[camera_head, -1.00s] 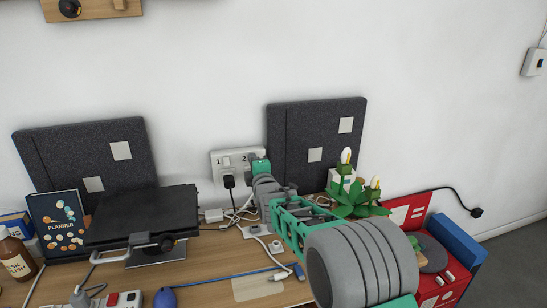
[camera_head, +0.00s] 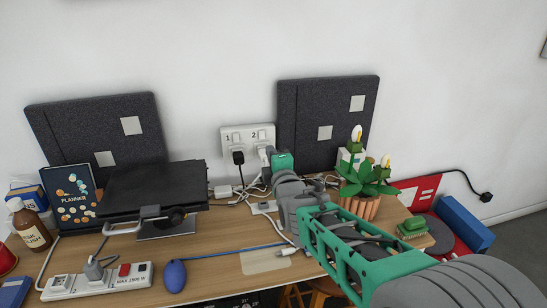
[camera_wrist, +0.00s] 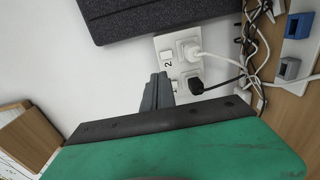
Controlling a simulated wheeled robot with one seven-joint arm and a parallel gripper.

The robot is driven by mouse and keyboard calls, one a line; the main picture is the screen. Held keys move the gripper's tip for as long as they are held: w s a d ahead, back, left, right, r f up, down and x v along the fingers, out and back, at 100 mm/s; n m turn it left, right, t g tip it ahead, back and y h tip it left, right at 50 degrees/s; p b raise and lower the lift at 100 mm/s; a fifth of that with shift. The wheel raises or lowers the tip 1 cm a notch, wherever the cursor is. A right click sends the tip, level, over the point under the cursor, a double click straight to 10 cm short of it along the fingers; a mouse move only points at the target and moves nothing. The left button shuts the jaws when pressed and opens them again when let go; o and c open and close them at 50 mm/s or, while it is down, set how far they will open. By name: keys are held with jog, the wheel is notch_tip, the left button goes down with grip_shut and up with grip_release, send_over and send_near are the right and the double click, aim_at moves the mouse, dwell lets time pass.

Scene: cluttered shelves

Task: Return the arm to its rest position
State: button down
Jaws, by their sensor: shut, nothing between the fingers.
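My gripper (camera_head: 270,150) is in front of the wall, beside the right half of the double socket (camera_head: 247,136). In the wrist view its fingers (camera_wrist: 157,90) are shut together with nothing between them. They point at the socket plate (camera_wrist: 168,62) and overlap its edge in the picture; I cannot tell the gap. My green and grey arm (camera_head: 345,235) stretches over the desk from the lower right. A black plug (camera_head: 238,157) sits in socket 1. A white plug (camera_wrist: 188,50) sits in socket 2.
The wooden desk (camera_head: 215,262) holds a black device (camera_head: 155,190) at left, a power strip (camera_head: 95,283) in front and a potted plant (camera_head: 368,190) right of my arm. Loose cables lie below the socket. Dark panels (camera_head: 330,120) stand against the wall.

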jog(key=shift+s+d, duration=0.15)
jog(key=shift+s, duration=0.65)
jog(key=s+d+m+g+p, duration=0.2)
jog(key=s+m+g+p, duration=0.2)
jog(key=s, duration=0.5)
jog(key=s+d+r+m+g+h+p, duration=0.1)
jog(key=s+d+m+g+p, duration=0.2)
jog(key=s+m+g+p, duration=0.2)
jog(key=s+d+r+m+g+h+p, duration=0.1)
jog(key=s+d+m+g+p, duration=0.2)
jog(key=s+m, duration=0.7)
jog(key=s+g+p, duration=0.2)
jog(key=s+p, duration=0.2)
jog(key=s, duration=0.1)
jog(key=shift+s+d+p, duration=0.2)
jog(key=shift+d+p, duration=0.05)
jog(key=shift+p, duration=0.1)
